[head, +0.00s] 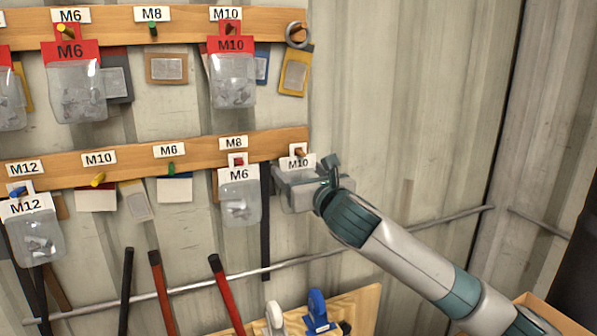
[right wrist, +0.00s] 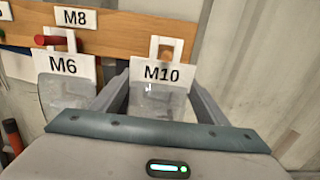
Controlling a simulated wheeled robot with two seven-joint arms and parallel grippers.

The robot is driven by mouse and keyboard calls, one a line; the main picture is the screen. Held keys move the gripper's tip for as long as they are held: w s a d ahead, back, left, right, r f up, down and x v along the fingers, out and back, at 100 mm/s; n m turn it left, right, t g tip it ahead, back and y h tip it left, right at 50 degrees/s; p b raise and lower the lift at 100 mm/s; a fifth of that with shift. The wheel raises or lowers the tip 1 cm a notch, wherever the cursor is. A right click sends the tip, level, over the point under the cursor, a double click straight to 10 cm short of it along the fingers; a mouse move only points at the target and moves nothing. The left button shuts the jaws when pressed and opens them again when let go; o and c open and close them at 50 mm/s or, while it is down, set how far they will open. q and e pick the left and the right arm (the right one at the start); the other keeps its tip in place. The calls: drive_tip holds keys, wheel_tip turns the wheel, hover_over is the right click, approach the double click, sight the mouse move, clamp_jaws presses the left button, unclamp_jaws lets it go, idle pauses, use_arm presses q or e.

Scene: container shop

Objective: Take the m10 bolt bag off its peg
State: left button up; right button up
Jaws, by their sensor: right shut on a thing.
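The white-headed M10 bag (head: 297,164) hangs at the right end of the lower wooden rail, its header loop around a brownish peg (head: 300,152). In the right wrist view the M10 bag (right wrist: 162,73) is upright, with the loop above its label. My right gripper (head: 310,186) is shut on this bag just below the header, one finger at each side. The gripper hides much of the clear pouch in the head view. A red-headed M10 bag (head: 231,75) hangs on the upper rail. My left gripper is not in view.
An M6 bag (head: 239,195) hangs close to the left, also seen in the right wrist view (right wrist: 64,90). M6 (head: 75,80) and M12 (head: 35,235) bags hang further left. Tool handles (head: 226,295) stand below. The corrugated wall right of the rails is clear.

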sight(298, 169)
drive_tip(key=shift+r+p+v, duration=0.15)
drive_tip(key=shift+p+v, duration=0.35)
drive_tip(key=shift+v, duration=0.4)
drive_tip(key=shift+r+p+v, duration=0.15)
drive_tip(key=shift+p+v, duration=0.3)
drive_tip(key=shift+v, duration=0.5)
drive_tip(key=shift+s+d, duration=0.15)
drive_tip(key=shift+s, duration=0.25)
drive_tip(key=shift+p+v, duration=1.05)
drive_tip(key=shift+v, duration=1.45)
